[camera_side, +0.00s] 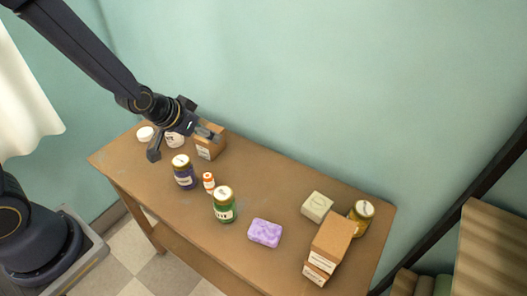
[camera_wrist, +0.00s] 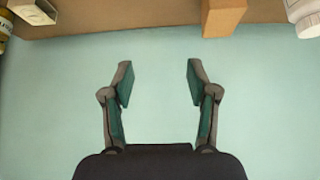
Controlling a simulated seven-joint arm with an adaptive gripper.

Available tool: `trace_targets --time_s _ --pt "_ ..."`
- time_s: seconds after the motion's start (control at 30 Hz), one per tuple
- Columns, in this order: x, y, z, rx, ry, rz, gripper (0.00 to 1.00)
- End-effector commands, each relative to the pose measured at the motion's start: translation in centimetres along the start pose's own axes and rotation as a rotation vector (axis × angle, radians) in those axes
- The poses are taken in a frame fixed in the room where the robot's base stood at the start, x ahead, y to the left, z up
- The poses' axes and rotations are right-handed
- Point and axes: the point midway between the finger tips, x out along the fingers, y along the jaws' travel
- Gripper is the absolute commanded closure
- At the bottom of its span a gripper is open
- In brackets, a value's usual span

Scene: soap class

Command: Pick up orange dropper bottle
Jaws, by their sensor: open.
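The orange dropper bottle (camera_side: 209,184) stands upright on the brown table in the side view. It is small, with an orange top and a white label. It stands between a dark blue jar (camera_side: 184,172) and a green jar (camera_side: 225,205). My gripper (camera_side: 184,142) is above the back left part of the table, up and to the left of the bottle. In the wrist view my gripper (camera_wrist: 159,85) is open, with nothing between its fingers. The bottle does not show in the wrist view.
A cardboard box (camera_side: 211,147) and white containers stand behind my gripper. A purple soap (camera_side: 265,232) lies to the right of the green jar. A pale green block (camera_side: 317,206), a yellow jar (camera_side: 361,216) and cardboard boxes (camera_side: 330,245) crowd the table's right end.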

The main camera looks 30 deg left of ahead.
Motion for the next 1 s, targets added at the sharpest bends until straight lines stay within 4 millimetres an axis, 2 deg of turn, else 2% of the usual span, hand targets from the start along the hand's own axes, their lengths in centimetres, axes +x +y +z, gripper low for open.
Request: trace_targets --time_s 0.03,0.13,0.2,0.3,0.57,0.83,1.0 --pt "1.9 0.2 2.4 0.006 -0.058 0.002 0.41" --pt "4.2 0.6 6.3 0.017 -0.158 0.004 0.41" --pt "5.0 0.7 8.4 0.022 -0.213 0.005 0.41" --pt "5.7 0.8 10.1 0.028 -0.255 0.006 0.41" --pt "8.0 0.9 11.1 0.031 -0.266 0.007 0.41" --pt "12.0 1.0 12.1 0.031 -0.265 0.008 0.41" --pt "12.9 1.0 12.3 0.031 -0.263 0.008 0.41"
